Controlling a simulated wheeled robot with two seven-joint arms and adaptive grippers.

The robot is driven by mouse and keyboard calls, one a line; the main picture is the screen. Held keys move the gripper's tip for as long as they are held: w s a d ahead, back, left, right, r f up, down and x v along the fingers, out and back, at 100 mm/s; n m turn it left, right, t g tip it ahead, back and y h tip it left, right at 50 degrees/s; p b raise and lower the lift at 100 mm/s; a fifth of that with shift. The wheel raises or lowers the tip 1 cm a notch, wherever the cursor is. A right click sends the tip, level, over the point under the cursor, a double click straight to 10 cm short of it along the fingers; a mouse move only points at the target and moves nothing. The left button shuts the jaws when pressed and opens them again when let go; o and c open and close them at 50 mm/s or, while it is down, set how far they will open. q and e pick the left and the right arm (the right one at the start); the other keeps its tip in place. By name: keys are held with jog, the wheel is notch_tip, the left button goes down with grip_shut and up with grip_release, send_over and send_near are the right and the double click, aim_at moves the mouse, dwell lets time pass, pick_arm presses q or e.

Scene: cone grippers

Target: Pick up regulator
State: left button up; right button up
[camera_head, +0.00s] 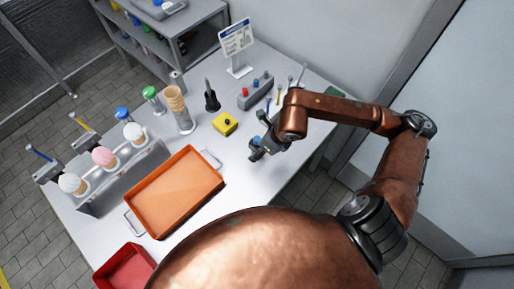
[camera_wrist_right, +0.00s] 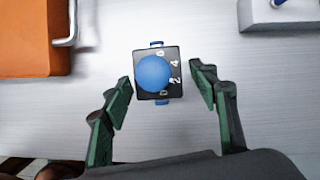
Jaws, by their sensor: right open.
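The regulator (camera_wrist_right: 153,75) is a small black box with a round blue knob, white numbers on its face and blue tabs at two ends. In the right wrist view it lies on the grey table between the green fingertips of my right gripper (camera_wrist_right: 161,78), with a gap on each side. In the head view my right gripper (camera_head: 262,149) is low over the table's right part, and the regulator (camera_head: 257,140) shows only as a bit of blue beside it, mostly hidden. The right gripper is open and empty. My left gripper is not in view.
An orange tray (camera_head: 176,190) with metal handles lies left of the gripper. A yellow box with a black button (camera_head: 225,123) and a grey block with red and blue parts (camera_head: 255,92) stand behind. A rack with cones (camera_head: 125,180) is at the left.

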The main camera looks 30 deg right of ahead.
jog(key=x, duration=0.3)
jog(key=shift+w+d+f, duration=0.1)
jog(key=shift+f, duration=0.1)
jog(key=shift+r, duration=0.1)
jog(key=shift+c, duration=0.6)
grip_shut()
